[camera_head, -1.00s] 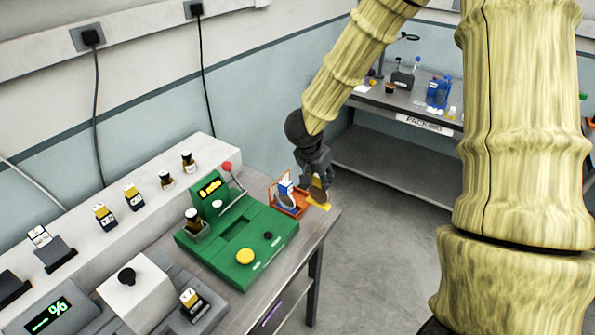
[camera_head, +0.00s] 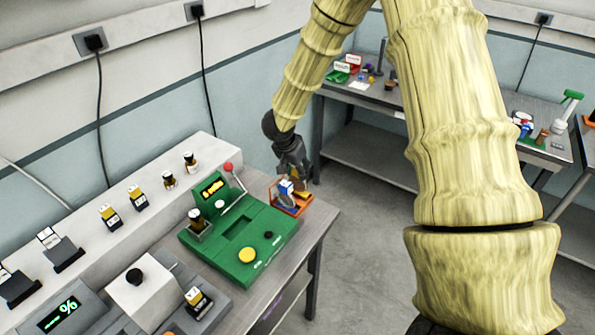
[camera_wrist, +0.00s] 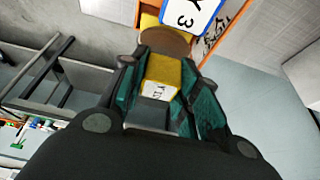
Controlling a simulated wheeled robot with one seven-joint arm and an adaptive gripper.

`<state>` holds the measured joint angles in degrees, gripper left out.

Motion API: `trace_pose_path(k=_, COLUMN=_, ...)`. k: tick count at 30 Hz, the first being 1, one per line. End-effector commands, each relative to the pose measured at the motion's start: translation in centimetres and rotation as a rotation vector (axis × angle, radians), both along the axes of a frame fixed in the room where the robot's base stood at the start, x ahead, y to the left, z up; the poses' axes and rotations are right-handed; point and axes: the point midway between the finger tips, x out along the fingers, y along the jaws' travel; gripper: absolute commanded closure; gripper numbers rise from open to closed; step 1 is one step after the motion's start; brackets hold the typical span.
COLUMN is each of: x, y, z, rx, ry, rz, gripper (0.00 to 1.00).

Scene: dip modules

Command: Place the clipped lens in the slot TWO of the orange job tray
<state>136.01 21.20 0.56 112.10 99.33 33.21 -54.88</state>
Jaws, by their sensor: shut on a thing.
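The orange job tray (camera_head: 292,211) sits at the far right corner of the near bench. A blue-and-white clipped lens (camera_head: 286,188) stands in it; its label, ending in "Y 3", shows in the wrist view (camera_wrist: 182,18). My gripper (camera_head: 301,176) is at the tray's right part. In the wrist view its teal fingers (camera_wrist: 163,88) are shut on the yellow clip of a lens (camera_wrist: 163,75), with a brown disc beyond it. The tray's orange wall (camera_wrist: 237,24) is just beyond. I cannot read the slot numbers or tell whether the held lens touches the tray.
A green device (camera_head: 240,240) with a red-knobbed lever stands left of the tray. Several clipped lenses stand on the white ledge (camera_head: 150,180). A grey unit (camera_head: 190,300) with a yellow-clipped lens is at the front. Another bench (camera_head: 350,98) is behind, across clear floor.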

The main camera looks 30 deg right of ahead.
Motion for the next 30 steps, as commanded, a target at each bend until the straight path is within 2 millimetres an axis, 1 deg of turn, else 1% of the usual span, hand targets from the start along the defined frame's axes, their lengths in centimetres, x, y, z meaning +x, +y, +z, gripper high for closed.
trace_pose_path(k=3, x=0.0, y=0.0, z=-1.1, rx=-0.002, ry=0.002, rz=0.001, gripper=0.98)
trace_pose_path(k=6, x=0.0, y=0.0, z=-1.6, rx=0.0, ry=0.0, rz=0.001, gripper=0.98)
trace_pose_path(k=17, x=0.0, y=0.0, z=-2.0, rx=0.0, ry=0.0, rz=0.0, gripper=0.98)
trace_pose_path(k=18, x=0.0, y=0.0, z=-2.0, rx=0.0, ry=0.0, rz=0.0, gripper=0.67)
trace_pose_path(k=20, x=0.0, y=0.0, z=-2.0, rx=0.0, ry=0.0, rz=0.0, gripper=0.56)
trace_pose_path(k=21, x=0.0, y=0.0, z=-2.0, rx=0.0, ry=0.0, rz=0.0, gripper=0.48)
trace_pose_path(k=22, x=0.0, y=0.0, z=-2.0, rx=0.0, ry=0.0, rz=0.0, gripper=0.47)
trace_pose_path(k=30, x=0.0, y=0.0, z=-2.0, rx=0.0, ry=0.0, rz=0.0, gripper=0.47)
